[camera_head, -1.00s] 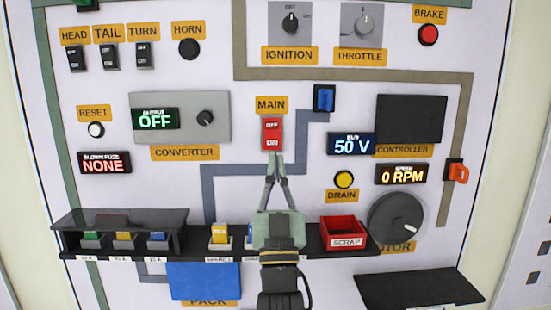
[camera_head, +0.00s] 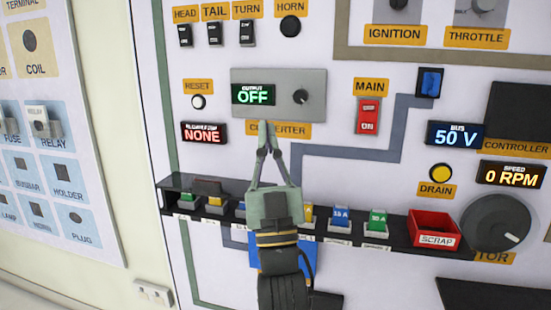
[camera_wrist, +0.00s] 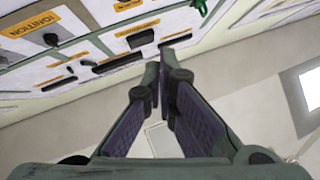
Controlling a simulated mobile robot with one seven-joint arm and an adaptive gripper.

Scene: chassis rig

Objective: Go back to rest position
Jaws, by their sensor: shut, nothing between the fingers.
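My gripper (camera_head: 266,128) is in front of the panel in the head view, its fingertips over the upper edge of the CONVERTER label (camera_head: 290,130). The fingers are shut with nothing between them. In the wrist view the fingertips (camera_wrist: 160,68) point along the panel face, with the panel at the upper left. I cannot tell how far the fingertips are from the panel. The red MAIN switch (camera_head: 369,116) is to the right of the gripper. The converter display (camera_head: 254,94) reads OFF.
A dark shelf (camera_head: 400,237) with several coloured fuses runs behind my gripper. A red SCRAP bin (camera_head: 433,229) sits at its right. A BUS display (camera_head: 455,134) reads 50 V. A second board (camera_head: 60,110) with parts stands at the left.

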